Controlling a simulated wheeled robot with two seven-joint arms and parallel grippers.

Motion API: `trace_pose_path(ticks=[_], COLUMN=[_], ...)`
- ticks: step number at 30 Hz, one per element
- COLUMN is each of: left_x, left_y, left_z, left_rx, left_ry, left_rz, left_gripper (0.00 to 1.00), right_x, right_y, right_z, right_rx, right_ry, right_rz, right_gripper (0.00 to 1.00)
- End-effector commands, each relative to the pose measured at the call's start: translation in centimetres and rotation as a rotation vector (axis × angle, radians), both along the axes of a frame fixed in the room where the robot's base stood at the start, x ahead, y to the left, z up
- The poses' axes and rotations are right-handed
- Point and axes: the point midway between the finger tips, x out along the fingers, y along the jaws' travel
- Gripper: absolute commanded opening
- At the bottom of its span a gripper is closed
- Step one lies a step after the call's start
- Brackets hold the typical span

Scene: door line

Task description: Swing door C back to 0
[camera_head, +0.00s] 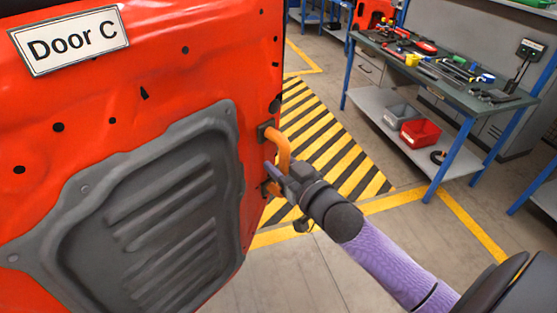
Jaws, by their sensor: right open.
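Door C (190,75) is a large red panel filling the left of the head view, with a white "Door C" sign (69,40) and a dark grey ribbed inner panel (165,210). An orange handle (282,146) stands out near the door's right edge. My right gripper (271,177) is at the handle, its jaws open around or right beside the bar. It hides the handle's middle, so I cannot tell whether the fingers touch it. My purple right forearm reaches in from the lower right. My left gripper is not in view.
Yellow and black floor stripes (325,140) lie behind the door edge. A workbench (440,65) with tools stands at the upper right, with a red bin (420,133) and a grey bin (398,117) on its lower shelf. The floor between door and bench is clear.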

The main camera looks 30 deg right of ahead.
Motion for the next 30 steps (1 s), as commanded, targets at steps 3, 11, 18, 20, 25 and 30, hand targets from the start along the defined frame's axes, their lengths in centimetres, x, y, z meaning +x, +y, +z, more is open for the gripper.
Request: trace_pose_path(ticks=[3,11,18,20,25,30], left_x=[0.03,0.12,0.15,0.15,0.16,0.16], left_y=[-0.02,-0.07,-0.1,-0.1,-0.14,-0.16], left_z=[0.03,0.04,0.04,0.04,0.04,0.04], left_rx=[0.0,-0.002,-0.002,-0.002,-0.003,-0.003], left_ry=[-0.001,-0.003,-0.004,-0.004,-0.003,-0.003], left_rz=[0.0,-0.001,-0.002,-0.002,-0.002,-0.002], left_gripper=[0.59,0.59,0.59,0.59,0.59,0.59], right_x=[0.68,0.81,0.79,0.79,0.78,0.78], right_y=[0.07,0.1,0.09,0.09,0.09,0.09], right_z=[0.01,0.01,0.0,0.0,0.0,-0.01], right_rx=[-0.001,-0.001,-0.001,-0.001,-0.001,-0.001], right_ry=[0.001,0.001,0.001,0.001,0.001,0.001], right_rz=[0.0,0.0,0.0,0.0,0.0,0.0], right_gripper=[0.46,0.46,0.0,0.0,0.0,0.0])
